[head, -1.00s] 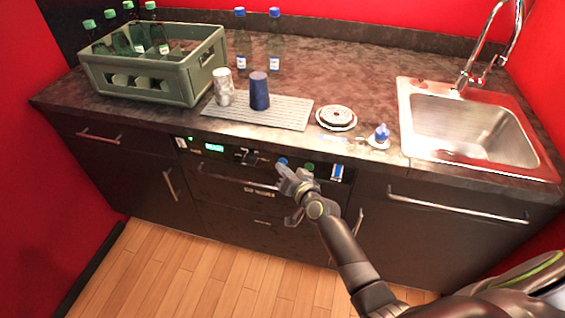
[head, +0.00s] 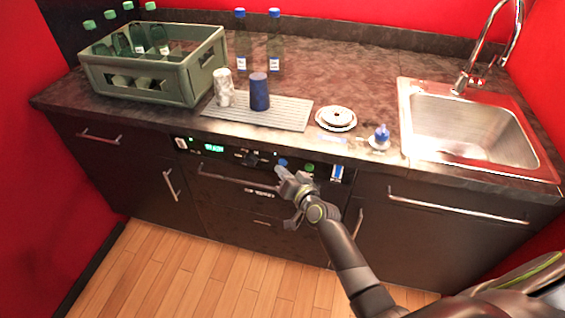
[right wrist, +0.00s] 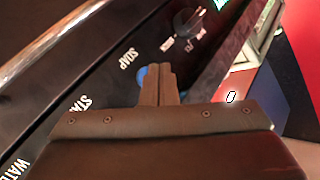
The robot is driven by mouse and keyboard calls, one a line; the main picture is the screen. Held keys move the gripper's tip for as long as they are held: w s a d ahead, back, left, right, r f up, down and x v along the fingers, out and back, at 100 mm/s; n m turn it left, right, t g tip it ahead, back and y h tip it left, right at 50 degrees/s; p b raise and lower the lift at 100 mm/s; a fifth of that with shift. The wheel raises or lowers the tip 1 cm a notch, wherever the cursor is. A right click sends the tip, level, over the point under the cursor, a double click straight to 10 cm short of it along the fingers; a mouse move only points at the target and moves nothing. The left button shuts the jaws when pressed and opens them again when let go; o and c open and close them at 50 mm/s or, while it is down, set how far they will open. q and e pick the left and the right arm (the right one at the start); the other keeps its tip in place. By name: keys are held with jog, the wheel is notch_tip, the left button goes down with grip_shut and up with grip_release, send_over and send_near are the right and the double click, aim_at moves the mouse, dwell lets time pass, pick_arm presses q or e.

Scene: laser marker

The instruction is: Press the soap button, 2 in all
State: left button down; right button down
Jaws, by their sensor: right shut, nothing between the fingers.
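The blue soap button (head: 283,162) is on the dark control panel (head: 231,153) under the counter edge. In the right wrist view the blue button (right wrist: 141,77) shows by the "SOAP" label, partly hidden behind my fingers. My right gripper (head: 281,172) is shut and empty, its tips just below the button in the head view. In the right wrist view the gripper (right wrist: 161,68) has its tips over the panel beside the button. I cannot tell whether they touch it. My left gripper is not in view.
A green button (head: 309,167) and a dark knob (head: 252,159) flank the soap button. A lit green display (head: 214,148) is further left. Below is a drawer handle (head: 235,182). The counter above holds a bottle crate (head: 160,82), cups and a sink (head: 470,120).

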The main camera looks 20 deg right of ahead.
jog(key=shift+s, duration=0.1)
jog(key=shift+s+a, duration=0.75)
jog(key=shift+s, duration=0.3)
jog(key=shift+s+a, duration=0.75)
jog(key=shift+s, duration=0.3)
dwell(1.3)
jog(key=shift+s+a+f+n+t+b, duration=0.15)
jog(key=shift+s+a+n+t+b, duration=0.55)
jog(key=shift+n, duration=1.4)
jog(key=shift+s+a+f+n+t+b, duration=0.15)
jog(key=shift+s+n+t+b, duration=0.2)
jog(key=shift+n+t+b, duration=1.3)
jog(key=shift+s+a+f+n+t+b, duration=0.2)
jog(key=shift+s+n+b, duration=0.3)
jog(key=shift+n, duration=2.05)
